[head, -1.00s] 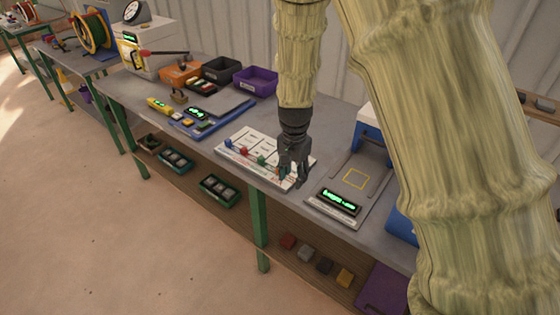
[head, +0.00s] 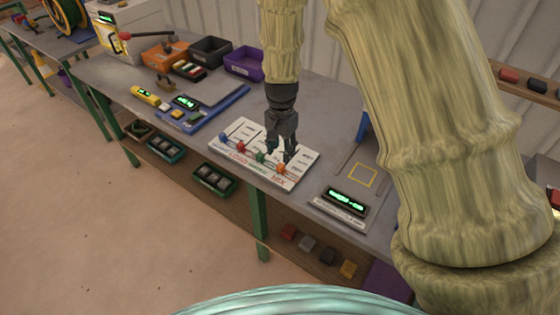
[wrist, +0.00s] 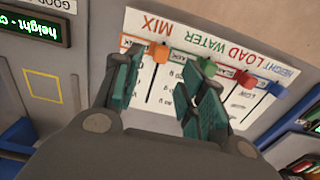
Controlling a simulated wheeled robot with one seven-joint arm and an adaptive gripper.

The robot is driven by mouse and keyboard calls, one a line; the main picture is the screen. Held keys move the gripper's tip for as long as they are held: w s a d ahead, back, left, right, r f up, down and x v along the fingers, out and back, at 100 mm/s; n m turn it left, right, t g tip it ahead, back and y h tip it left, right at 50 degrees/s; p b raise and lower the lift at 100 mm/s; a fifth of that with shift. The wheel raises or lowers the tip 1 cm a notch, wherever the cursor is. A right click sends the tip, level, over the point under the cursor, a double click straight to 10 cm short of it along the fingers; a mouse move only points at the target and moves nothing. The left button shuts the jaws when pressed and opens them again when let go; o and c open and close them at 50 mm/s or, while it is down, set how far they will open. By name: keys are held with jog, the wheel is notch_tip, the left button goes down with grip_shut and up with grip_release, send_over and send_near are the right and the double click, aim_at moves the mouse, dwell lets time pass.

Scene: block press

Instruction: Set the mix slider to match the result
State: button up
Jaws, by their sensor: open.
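The white slider board (head: 232,165) lies on the bench with several coloured sliders in a row. My gripper (head: 280,157) is open above the board's right part. In the wrist view its fingers (wrist: 163,85) are spread, with the orange knob showing just beyond and between them, contact unclear.
A blue scale-like tray (head: 200,120) with a display is to the left. Orange, black and purple bins (head: 243,63) stand behind. Coloured blocks lie on the lower shelf.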

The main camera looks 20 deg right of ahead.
aim_at(281, 165)
jog(key=shift+f+p, duration=1.05)
jog(key=shift+f, duration=2.65)
grip_shut()
